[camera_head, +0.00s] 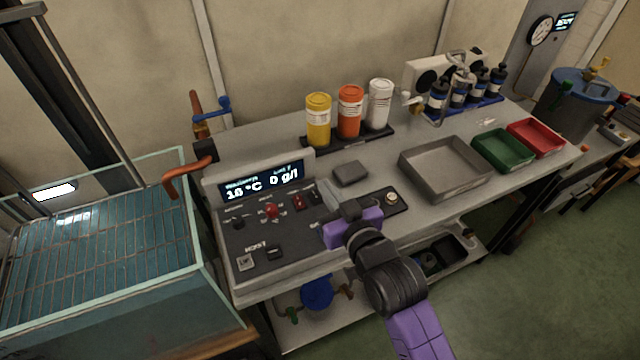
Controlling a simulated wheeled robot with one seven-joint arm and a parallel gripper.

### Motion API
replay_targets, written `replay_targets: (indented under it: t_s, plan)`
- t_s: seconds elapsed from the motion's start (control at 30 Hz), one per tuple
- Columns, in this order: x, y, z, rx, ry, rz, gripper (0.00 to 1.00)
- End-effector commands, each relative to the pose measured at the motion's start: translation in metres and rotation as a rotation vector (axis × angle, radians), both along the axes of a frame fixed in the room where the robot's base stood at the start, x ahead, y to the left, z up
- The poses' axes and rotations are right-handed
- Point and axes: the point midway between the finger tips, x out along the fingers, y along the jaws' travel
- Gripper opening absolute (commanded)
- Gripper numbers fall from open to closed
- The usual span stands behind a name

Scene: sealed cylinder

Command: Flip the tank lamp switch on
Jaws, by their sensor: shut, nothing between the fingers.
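The black control panel (255,238) on the left end of the bench carries several controls. They include a red knob (271,211), a red switch (298,203), a black knob (238,223), a small dark switch (275,253) and a pale square switch (245,262). The labels are too small to read, so I cannot tell which is the tank lamp switch or its position. My gripper (328,194) is shut and empty over the panel's right part, right of the red switch. My purple wrist hides the panel's lower right. I cannot tell whether the fingertips touch anything.
A display (262,182) stands behind the panel. A glass tank (100,250) is at the left, with an orange pipe (187,180) beside it. Bottles (349,112), a grey tray (445,168) and green (503,150) and red (536,138) trays stand farther right.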

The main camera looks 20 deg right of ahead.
Motion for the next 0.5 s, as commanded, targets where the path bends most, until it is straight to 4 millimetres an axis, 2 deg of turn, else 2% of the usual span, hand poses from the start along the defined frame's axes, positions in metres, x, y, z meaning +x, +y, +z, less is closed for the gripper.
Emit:
replay_targets:
  t_s: [0.03, 0.2, 0.5]
  plan:
    - [-0.009, 0.000, 0.002, 0.000, 0.001, 0.000, 0.00]
    - [-0.029, 0.000, 0.012, -0.001, 0.000, 0.001, 0.00]
    - [-0.037, 0.000, 0.016, -0.001, 0.000, 0.001, 0.00]
